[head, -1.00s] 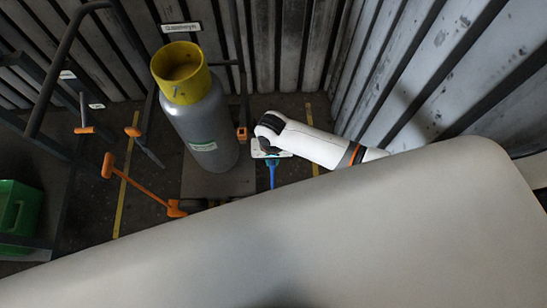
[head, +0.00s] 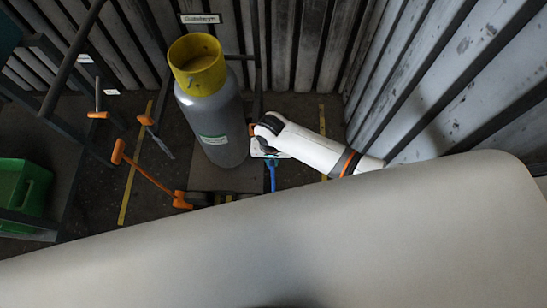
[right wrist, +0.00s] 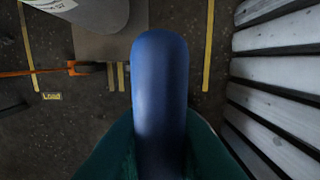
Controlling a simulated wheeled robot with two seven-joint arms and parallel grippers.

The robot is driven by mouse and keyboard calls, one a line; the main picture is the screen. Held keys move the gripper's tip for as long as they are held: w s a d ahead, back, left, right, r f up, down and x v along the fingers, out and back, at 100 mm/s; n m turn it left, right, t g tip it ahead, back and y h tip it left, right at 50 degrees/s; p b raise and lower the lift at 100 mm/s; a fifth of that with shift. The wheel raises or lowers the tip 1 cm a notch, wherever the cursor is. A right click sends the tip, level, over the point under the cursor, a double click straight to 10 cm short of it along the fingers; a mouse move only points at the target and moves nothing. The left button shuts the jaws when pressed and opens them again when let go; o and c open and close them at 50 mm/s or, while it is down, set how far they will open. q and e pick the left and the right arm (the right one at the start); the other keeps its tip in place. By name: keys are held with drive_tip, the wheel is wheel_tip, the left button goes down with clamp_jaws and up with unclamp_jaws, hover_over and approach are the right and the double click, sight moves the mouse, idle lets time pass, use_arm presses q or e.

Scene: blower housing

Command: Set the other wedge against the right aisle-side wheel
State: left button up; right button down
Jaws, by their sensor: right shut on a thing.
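My right gripper (head: 270,154) is low, just right of the grey platform under a gas cylinder. It is shut on a long blue thing (head: 272,178) that hangs down from it. In the right wrist view the blue thing (right wrist: 160,95) stands rounded between dark green jaw parts. I cannot tell from its shape whether it is a wedge. An orange block (head: 181,201) on an orange rod lies at the platform's left; it also shows in the right wrist view (right wrist: 76,68). No wheel can be made out. My left gripper is not in view.
The grey cylinder (head: 215,125) with a yellow collar stands on the platform (head: 236,180). Black rails and a green crate (head: 22,187) are at left. A ribbed wall (head: 440,80) closes the right side. A large pale surface hides the lower part of the head view.

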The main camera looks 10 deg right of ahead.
drive_tip(key=shift+w+a+r, duration=0.1)
drive_tip(key=shift+a+r, duration=0.05)
drive_tip(key=shift+a, duration=0.05)
drive_tip(key=c, duration=1.5)
unclamp_jaws()
drive_tip(key=shift+o, duration=1.1)
drive_tip(key=shift+d, duration=0.1)
wheel_tip(320, 180, up, 12)
drive_tip(key=shift+f+p, duration=0.1)
drive_tip(key=shift+p, duration=0.7)
drive_tip(key=shift+s, duration=0.2)
